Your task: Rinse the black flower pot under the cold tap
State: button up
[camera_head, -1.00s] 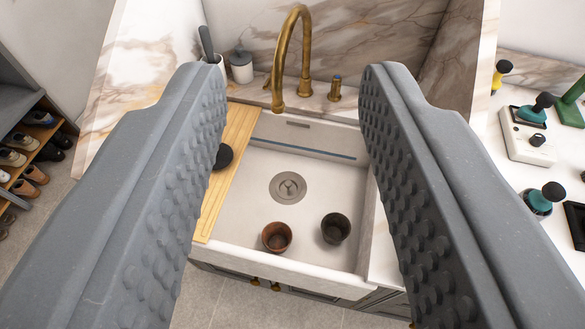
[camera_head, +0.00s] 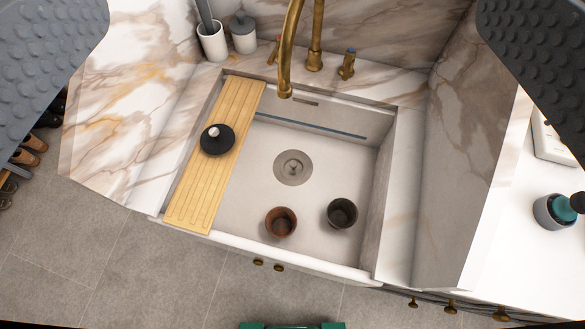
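The black flower pot (camera_head: 342,213) stands upright in the sink basin (camera_head: 333,160), at the front right. A brown pot (camera_head: 281,222) stands just left of it, apart from it. The brass tap (camera_head: 286,60) arches over the back of the basin, with a small brass handle (camera_head: 347,64) to its right on the ledge. Whether water runs is not visible; no stream shows. My gripper (camera_head: 290,55) is wide open and empty, its fingers at the upper left and upper right corners of the view, above the sink and not touching the pot.
A wooden board (camera_head: 215,165) spans the basin's left side, with a black round lid-like item (camera_head: 217,139) on it. A white holder (camera_head: 212,43) and a lidded jar (camera_head: 243,33) stand behind. A marble partition (camera_head: 450,150) rises at right. The basin's middle around the drain (camera_head: 294,167) is clear.

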aim_at(350, 54)
jog(key=z, duration=0.65)
jog(key=k, duration=1.15)
jog(key=u, duration=0.5)
jog(key=i, duration=1.7)
jog(key=z, duration=0.35)
